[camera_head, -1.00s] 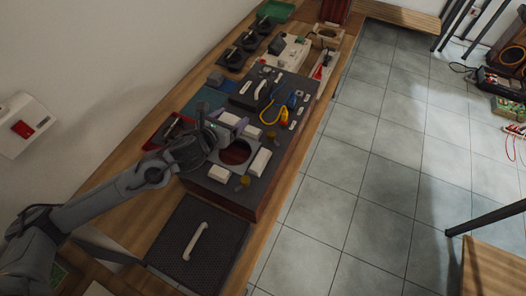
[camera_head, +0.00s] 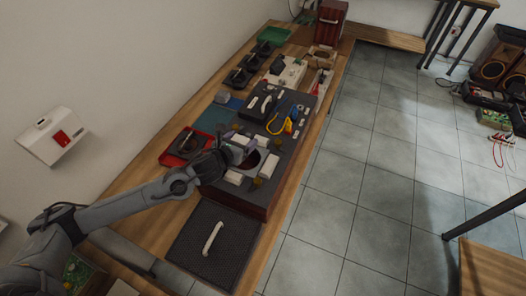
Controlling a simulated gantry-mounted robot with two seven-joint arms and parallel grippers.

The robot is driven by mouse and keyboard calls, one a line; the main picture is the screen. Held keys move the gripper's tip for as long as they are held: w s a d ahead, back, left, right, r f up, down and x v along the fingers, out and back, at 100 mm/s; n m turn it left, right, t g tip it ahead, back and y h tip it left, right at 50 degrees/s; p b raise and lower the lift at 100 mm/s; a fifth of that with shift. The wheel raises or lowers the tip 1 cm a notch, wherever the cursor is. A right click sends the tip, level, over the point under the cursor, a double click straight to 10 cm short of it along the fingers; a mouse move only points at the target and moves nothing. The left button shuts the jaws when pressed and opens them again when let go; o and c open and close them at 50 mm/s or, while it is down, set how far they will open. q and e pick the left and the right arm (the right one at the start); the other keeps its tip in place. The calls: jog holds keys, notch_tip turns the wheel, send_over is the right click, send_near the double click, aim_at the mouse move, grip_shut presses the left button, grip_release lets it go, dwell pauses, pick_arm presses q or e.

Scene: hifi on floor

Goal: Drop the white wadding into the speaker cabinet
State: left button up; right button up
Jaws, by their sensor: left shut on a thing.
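The speaker cabinet (camera_head: 264,203) lies on the bench with its dark face up and a round, dark red opening (camera_head: 262,156) in it. My left gripper (camera_head: 246,152) is over the left side of the opening and hides part of it. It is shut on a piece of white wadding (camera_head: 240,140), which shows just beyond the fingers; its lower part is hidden. Two more white blocks lie on the cabinet face, one at the near side of the opening (camera_head: 235,178) and one at its right (camera_head: 268,167). My right gripper is not in view.
A dark speaker grille (camera_head: 185,246) with a white handle lies in front of the cabinet. A red tray (camera_head: 180,150) is to the left. Tools, including yellow-handled pliers (camera_head: 287,126), lie on the face's far part. Black drivers (camera_head: 240,77) stand farther back.

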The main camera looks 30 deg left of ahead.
pick_arm(q)
jog(key=shift+f+b, duration=1.25)
jog(key=shift+f, duration=0.65)
jog(key=o, duration=1)
jog(key=shift+o, duration=0.2)
jog(key=shift+s+r, duration=0.2)
jog(key=shift+s, duration=0.15)
notch_tip(320, 180, up, 3)
send_over(228, 173)
jog(key=w, duration=0.1)
jog(key=shift+r, duration=0.1)
jog(key=shift+s+r, duration=0.3)
jog(key=shift+s, duration=0.15)
